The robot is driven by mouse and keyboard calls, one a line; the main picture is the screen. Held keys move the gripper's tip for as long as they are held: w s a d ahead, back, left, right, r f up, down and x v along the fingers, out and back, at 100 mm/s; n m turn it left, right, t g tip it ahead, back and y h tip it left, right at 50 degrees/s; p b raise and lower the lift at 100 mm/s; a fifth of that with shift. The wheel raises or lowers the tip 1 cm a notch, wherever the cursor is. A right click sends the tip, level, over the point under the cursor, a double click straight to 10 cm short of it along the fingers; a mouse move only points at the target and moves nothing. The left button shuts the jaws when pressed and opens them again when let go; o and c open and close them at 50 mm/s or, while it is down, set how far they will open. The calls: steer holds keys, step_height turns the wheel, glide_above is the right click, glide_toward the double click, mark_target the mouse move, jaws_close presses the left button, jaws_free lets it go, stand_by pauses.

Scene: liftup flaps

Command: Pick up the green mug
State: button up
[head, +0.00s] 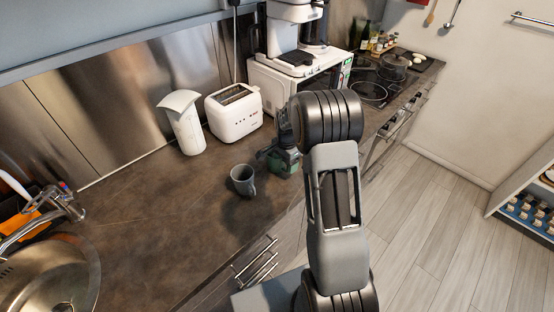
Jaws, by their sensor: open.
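The green mug (283,165) stands on the dark countertop, partly hidden behind my gripper (272,157). My gripper is open, low over the counter at the green mug, and overlaps its upper part in the picture. Whether the fingers touch the mug cannot be told. A dark grey mug (242,180) stands upright to the left of the green mug, its handle towards the right.
A white toaster (235,112) and a white container (184,124) stand along the back wall. A white microwave (270,88) carries a coffee machine (297,45). A sink (48,275) is at lower left. The counter's left middle is clear.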

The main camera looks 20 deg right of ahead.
steer(key=shift+f, duration=1.1)
steer(key=shift+c, duration=0.2)
steer(key=c, duration=1.1)
steer(key=shift+r, duration=0.25)
